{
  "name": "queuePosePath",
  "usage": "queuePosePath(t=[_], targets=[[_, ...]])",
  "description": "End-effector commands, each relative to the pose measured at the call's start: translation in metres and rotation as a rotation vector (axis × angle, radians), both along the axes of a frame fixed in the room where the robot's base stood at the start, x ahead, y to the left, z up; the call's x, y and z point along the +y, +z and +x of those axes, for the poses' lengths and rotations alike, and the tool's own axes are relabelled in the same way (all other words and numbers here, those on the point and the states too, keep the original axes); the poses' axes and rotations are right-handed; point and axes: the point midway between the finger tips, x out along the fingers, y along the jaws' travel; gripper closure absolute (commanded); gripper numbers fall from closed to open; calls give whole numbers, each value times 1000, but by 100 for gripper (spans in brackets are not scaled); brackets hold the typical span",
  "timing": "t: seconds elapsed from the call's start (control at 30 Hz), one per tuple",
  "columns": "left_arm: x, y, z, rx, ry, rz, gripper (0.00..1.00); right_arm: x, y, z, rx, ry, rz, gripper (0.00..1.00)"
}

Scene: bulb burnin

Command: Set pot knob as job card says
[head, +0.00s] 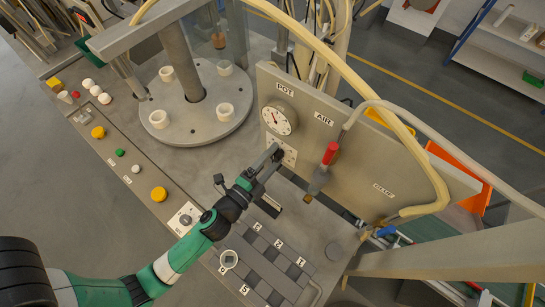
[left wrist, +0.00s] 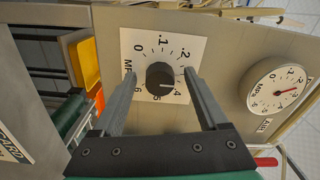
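The black pot knob (head: 279,155) is on a white dial plate (head: 287,147) low on the upright panel, below the POT label. My left gripper (head: 268,161) is open, with one finger on each side of the knob; a gap shows on both sides (left wrist: 160,90). A job card (left wrist: 12,147) shows only partly at the left edge, its setting unreadable. My right gripper is out of view.
A round gauge (head: 278,118) sits just above the knob. A red-handled valve (head: 329,155) and a thick hose are close to its right. A round turntable with white cups (head: 200,125) stands to the left. Numbered tiles (head: 262,262) lie below my left arm.

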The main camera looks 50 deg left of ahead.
Motion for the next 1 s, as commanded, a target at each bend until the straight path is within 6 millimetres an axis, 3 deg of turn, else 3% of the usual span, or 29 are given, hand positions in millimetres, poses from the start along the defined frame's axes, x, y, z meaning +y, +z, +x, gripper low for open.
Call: queuePosePath(t=[0.27, 0.7, 1.0], targets=[[-3, -3, -12, 3, -1, 0, 24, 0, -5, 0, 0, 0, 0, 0], [-22, -7, -103, 2, -5, 1, 24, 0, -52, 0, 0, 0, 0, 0], [-23, 0, -114, -1, 0, 0, 24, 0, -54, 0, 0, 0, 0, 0]])
